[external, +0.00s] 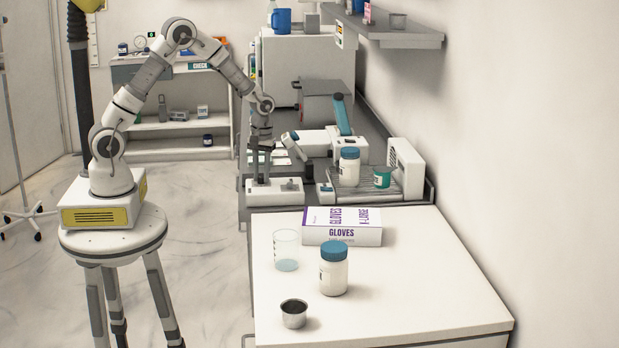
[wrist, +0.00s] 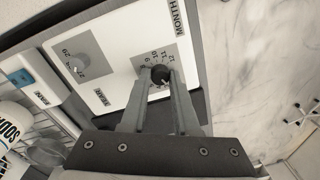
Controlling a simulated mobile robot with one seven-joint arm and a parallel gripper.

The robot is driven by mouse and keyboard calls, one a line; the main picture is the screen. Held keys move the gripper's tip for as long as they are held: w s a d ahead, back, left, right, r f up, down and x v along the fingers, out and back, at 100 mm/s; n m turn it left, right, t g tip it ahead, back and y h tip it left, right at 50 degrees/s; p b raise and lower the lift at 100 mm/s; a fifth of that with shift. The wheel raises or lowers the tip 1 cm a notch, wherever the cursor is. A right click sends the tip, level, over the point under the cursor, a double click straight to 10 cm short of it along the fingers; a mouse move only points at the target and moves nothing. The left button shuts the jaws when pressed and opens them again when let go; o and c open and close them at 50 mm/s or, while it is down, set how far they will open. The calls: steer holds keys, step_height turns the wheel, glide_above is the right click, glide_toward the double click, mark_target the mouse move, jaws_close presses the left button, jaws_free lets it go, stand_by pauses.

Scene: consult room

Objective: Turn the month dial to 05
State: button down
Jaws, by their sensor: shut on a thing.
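The month dial (wrist: 160,74) is a small black knob on a white panel (wrist: 118,88), beside a printed "MONTH" label. My gripper (wrist: 161,80) is shut on the knob, one finger on each side. Printed numbers around it include 9, 10, 11 and 12; the lower numbers are hidden by my fingers or too small to read. In the external view my gripper (external: 261,172) points down onto a white device (external: 278,194) on the counter; the dial is too small to make out there.
A second grey dial (wrist: 77,62) marked 27 and 29 sits left of the month dial. A white bottle (external: 349,167) and green cup (external: 382,177) stand on a rack right of the device. A gloves box (external: 343,234) lies on the nearer table.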

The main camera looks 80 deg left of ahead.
mark_target(261, 179)
steer(key=m+b, duration=0.1)
steer(key=m, duration=1)
steer(key=shift+b, duration=0.35)
steer(key=shift+m, duration=1.6)
steer(key=shift+m+t, duration=0.3)
steer(key=c, duration=0.7)
jaws_free()
steer(key=shift+o, duration=0.2)
step_height(261, 179, up, 18)
steer(key=shift+d+f+p, duration=0.25)
steer(key=shift+d+p, duration=0.15)
steer(key=shift+d, duration=0.05)
steer(key=shift+s, duration=0.1)
